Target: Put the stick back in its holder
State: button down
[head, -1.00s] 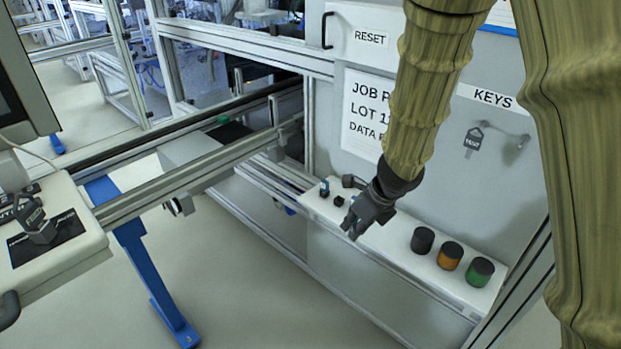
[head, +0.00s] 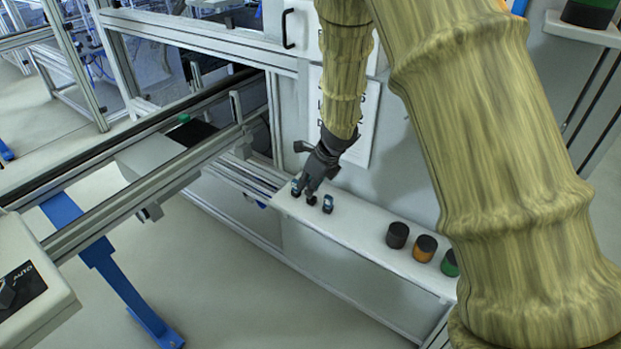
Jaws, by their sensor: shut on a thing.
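My gripper (head: 312,182) is dark and points down over the left end of the white shelf. Its fingers are shut on the stick, which they mostly hide. Just below the fingertips is a small dark block (head: 310,199), which looks like a holder. I cannot tell whether the stick touches it or is inside it. A small dark piece with a blue top (head: 327,203) stands just right of the gripper. Another such piece (head: 296,187) stands close at its left.
A conveyor rail (head: 150,190) lies to the left. The shelf between the small pieces and the cylinders is clear.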

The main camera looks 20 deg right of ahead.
jog(key=shift+w+d+r+p, duration=0.15)
jog(key=shift+w+d+p, duration=0.15)
jog(key=shift+w, duration=0.2)
jog(key=shift+w+d+r+p, duration=0.15)
jog(key=shift+w+d, duration=0.15)
jog(key=shift+w, duration=0.2)
jog(key=f, duration=0.1)
jog(key=p, duration=0.1)
jog(key=w+f+p, duration=0.1)
jog(key=shift+d+f, duration=0.3)
jog(key=shift+f, duration=0.3)
jog(key=shift+w+a+f, duration=0.1)
jog(key=shift+w+f, duration=0.05)
jog(key=shift+f, duration=0.15)
jog(key=shift+f+b, duration=0.15)
jog(key=shift+b, duration=0.15)
